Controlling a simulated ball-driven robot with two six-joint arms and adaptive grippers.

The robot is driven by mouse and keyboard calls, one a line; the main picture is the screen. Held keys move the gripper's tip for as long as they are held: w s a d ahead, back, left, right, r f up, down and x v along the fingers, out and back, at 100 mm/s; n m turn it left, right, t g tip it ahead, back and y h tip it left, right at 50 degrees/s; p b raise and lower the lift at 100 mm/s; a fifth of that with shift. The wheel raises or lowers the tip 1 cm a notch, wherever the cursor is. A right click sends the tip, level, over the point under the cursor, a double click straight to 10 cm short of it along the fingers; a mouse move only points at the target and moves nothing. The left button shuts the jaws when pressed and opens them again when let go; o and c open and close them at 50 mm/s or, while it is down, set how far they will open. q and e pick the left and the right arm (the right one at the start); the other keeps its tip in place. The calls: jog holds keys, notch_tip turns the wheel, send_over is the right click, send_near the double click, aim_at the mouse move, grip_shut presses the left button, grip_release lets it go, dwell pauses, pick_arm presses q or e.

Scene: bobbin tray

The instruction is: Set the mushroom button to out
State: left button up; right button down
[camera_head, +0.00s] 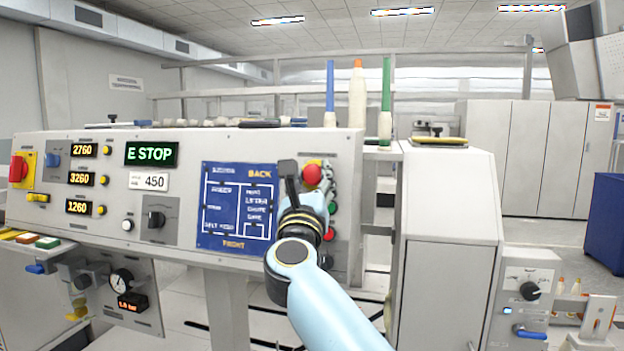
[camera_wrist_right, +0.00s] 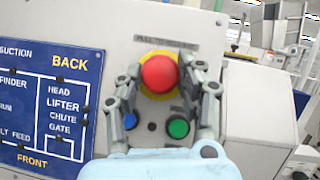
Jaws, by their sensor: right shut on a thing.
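The red mushroom button (camera_head: 312,174) sits on a yellow disc at the right end of the white panel. In the right wrist view the red cap (camera_wrist_right: 159,74) is round and faces me, under a partly covered label. My right gripper (camera_wrist_right: 160,68) has one finger on each side of the cap and is shut on it. In the head view the gripper (camera_head: 298,182) is at the panel and partly hides the button's left side. How far the button stands out is hard to tell. My left gripper is not in view.
A green display (camera_head: 151,154) reads E STOP. A blue diagram plate (camera_head: 210,205) is left of the button. Another red knob (camera_head: 18,168) is at the far left. A white cabinet (camera_head: 450,190) stands at right.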

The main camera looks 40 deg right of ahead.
jog(key=shift+s+a+r, duration=0.1)
jog(key=shift+s+a, duration=0.25)
jog(key=shift+a, duration=0.05)
jog(key=c, duration=1.1)
grip_release()
jog(key=shift+c, duration=0.2)
jog(key=o, duration=0.3)
jog(key=shift+s+a+r, duration=0.1)
jog(key=shift+a, duration=0.05)
jog(key=shift+o, duration=0.2)
notch_tip(320, 180, up, 10)
